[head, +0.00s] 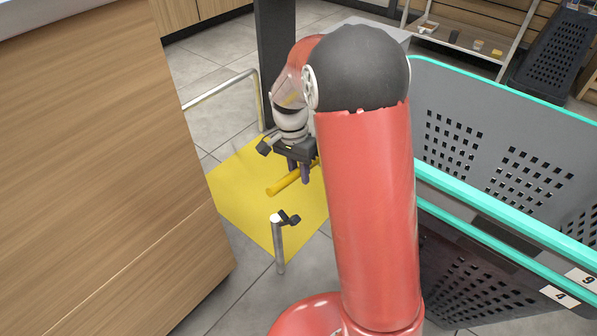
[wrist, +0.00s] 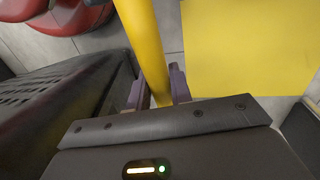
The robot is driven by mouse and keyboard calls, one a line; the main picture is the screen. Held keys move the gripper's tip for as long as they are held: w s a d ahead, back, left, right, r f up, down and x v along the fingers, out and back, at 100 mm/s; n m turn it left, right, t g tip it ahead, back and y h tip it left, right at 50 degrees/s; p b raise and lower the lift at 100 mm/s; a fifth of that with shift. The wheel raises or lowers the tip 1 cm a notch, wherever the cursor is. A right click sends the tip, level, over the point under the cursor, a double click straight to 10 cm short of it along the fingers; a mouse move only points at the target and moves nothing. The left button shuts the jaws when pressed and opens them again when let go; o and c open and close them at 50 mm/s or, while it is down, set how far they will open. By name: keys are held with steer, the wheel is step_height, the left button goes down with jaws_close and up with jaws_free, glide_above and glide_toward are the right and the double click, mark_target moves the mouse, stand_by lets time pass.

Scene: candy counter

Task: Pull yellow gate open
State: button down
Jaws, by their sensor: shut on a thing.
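The yellow gate (head: 283,185) is a round yellow bar above a yellow floor patch. Its left end shows in the head view and its right part is hidden behind my red arm. In the wrist view the yellow bar (wrist: 146,45) runs from the top edge down between my fingers. My gripper (head: 298,172) is at the bar, and in the wrist view my gripper (wrist: 158,92) has a finger on each side of the bar, shut on it. A short metal post (head: 279,248) with a black bracket stands apart from the bar's visible end.
A wooden counter (head: 90,150) fills the left. Grey baskets with teal rims (head: 500,215) stand close on the right. A metal rail (head: 222,90) and a dark column (head: 275,50) stand behind. The yellow floor patch (head: 240,190) is mostly clear.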

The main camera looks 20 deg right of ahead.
steer(key=r, duration=0.1)
steer(key=r+p, duration=0.2)
steer(key=shift+w+d+r+y, duration=0.1)
steer(key=shift+w+d+y, duration=0.2)
steer(key=shift+d, duration=0.05)
steer(key=c, duration=1.3)
jaws_free()
steer(key=shift+w+r+p, duration=0.2)
steer(key=shift+w+r, duration=0.1)
steer(key=shift+r, duration=0.95)
steer(key=shift+w+r+p, duration=0.25)
steer(key=shift+r, duration=0.95)
steer(key=shift+w+r+p, duration=0.2)
steer(key=shift+w+r, duration=0.1)
steer(key=shift+r, duration=0.95)
